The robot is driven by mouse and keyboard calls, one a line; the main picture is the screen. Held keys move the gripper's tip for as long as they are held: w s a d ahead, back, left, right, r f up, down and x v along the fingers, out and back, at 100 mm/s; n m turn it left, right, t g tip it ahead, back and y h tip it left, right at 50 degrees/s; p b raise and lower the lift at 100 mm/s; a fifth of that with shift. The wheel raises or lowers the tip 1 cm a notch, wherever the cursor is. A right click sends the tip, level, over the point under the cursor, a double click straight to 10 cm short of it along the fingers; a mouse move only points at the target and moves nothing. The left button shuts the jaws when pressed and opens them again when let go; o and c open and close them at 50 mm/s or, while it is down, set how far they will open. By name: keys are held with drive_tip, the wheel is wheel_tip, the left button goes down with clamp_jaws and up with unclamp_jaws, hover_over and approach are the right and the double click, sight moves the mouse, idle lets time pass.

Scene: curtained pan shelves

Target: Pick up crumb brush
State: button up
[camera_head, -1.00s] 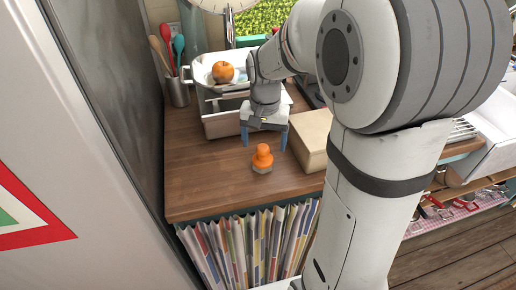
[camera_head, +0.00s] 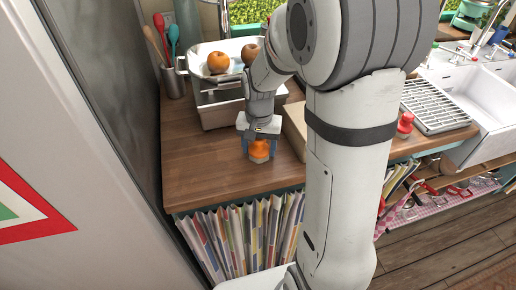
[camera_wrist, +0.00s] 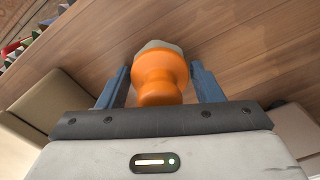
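The crumb brush (camera_head: 260,150) has an orange knob handle and a pale base. It stands on the wooden counter near its front edge. My gripper (camera_head: 259,147) is directly above it, pointing down. In the wrist view the orange handle (camera_wrist: 160,75) lies between the two blue fingers of my gripper (camera_wrist: 163,84). A gap shows between the handle and the right finger, and the left finger is close beside the handle. The gripper is open around the brush. The pale base (camera_wrist: 160,45) is partly visible beyond the handle.
A scale with a pan (camera_head: 213,62) holding orange fruit stands behind. A tan box (camera_head: 295,128) is right of the gripper, partly hidden by my arm. A utensil holder (camera_head: 173,82) stands back left. The counter (camera_head: 195,165) left of the brush is clear.

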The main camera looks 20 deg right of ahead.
drive_tip(key=c, duration=0.6)
wheel_tip(320, 180, up, 10)
drive_tip(key=shift+r+b, duration=0.1)
drive_tip(key=shift+b, duration=0.25)
